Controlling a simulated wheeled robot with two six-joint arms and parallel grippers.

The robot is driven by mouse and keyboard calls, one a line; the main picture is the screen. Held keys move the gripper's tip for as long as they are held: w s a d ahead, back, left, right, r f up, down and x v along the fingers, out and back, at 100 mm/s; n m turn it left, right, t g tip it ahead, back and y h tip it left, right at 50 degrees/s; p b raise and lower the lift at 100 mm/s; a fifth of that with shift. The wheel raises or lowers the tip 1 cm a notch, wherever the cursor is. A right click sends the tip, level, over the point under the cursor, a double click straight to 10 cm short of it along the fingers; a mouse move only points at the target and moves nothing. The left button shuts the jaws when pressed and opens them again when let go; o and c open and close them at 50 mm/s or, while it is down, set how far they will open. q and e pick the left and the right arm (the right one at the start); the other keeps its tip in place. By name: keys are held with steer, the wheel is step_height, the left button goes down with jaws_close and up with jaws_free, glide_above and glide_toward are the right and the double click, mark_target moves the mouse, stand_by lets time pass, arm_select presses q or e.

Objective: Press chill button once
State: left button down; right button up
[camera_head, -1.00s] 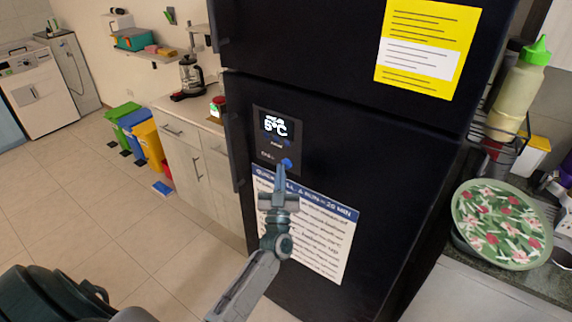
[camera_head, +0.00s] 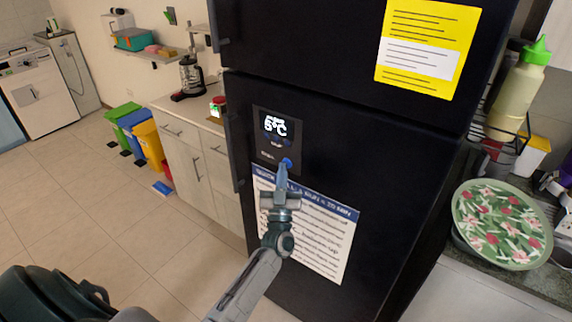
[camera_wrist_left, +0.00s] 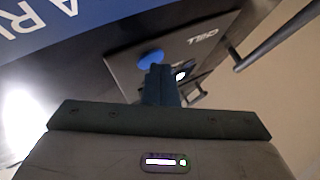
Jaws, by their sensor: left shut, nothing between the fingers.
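A black fridge (camera_head: 390,180) stands in the middle of the head view. Its control panel (camera_head: 292,133) has a lit display (camera_head: 275,125) that reads about 5°C. A blue button (camera_head: 287,163) sits at the panel's lower right; it also shows in the left wrist view (camera_wrist_left: 151,58). The small labels are blurred in the head view. My left gripper (camera_head: 282,168) is shut and empty, its tips right at or just below the blue button. In the wrist view the fingers (camera_wrist_left: 160,75) overlap the button's lower edge; I cannot tell whether they touch it. My right gripper is not in view.
A white-and-blue notice (camera_head: 325,240) is on the fridge door below the panel, behind my left gripper. A yellow notice (camera_head: 425,75) is on the upper door. A counter (camera_head: 500,285) with a floral plate (camera_head: 500,225) is at right. Bins (camera_head: 147,140) stand at left.

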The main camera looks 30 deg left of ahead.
arm_select(q)
steer(key=shift+s, duration=0.2)
steer(key=shift+s+p, duration=0.5)
steer(key=shift+s, duration=0.1)
steer(key=s, duration=0.1)
steer(key=s+p, duration=0.1)
steer(key=s, duration=0.1)
steer(key=s+p, duration=0.1)
steer(key=s, duration=0.1)
steer(key=shift+a, duration=0.25)
steer(key=shift+f, duration=0.15)
stand_by(0.5)
